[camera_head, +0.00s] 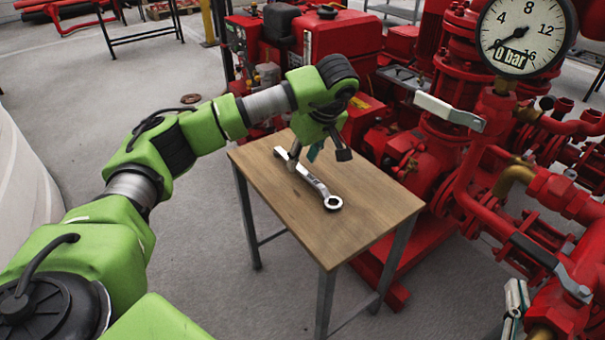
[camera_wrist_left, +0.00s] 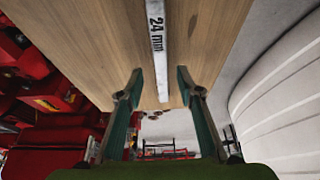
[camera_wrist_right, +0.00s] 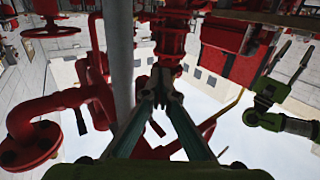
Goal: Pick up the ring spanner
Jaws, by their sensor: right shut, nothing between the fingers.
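The ring spanner (camera_head: 318,187) lies on the small wooden table (camera_head: 375,212), its ring end toward the front. In the left wrist view its grey handle (camera_wrist_left: 157,50) carries the marking "24 mm". My left gripper (camera_head: 316,157) is over the far part of the handle and hides some of it. Its fingers (camera_wrist_left: 158,86) are open, one on each side of the handle in that view; contact cannot be told. My right gripper (camera_wrist_right: 161,88) is shut and empty, away from the spanner. Part of it shows at the lower right of the head view (camera_head: 515,300).
Red pump machinery (camera_head: 430,160) and pipes stand close behind and right of the table, with a pressure gauge (camera_head: 522,32) above. A red pipe with a flange (camera_wrist_right: 40,140) is near my right gripper. Grey floor (camera_head: 200,270) is open left of the table.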

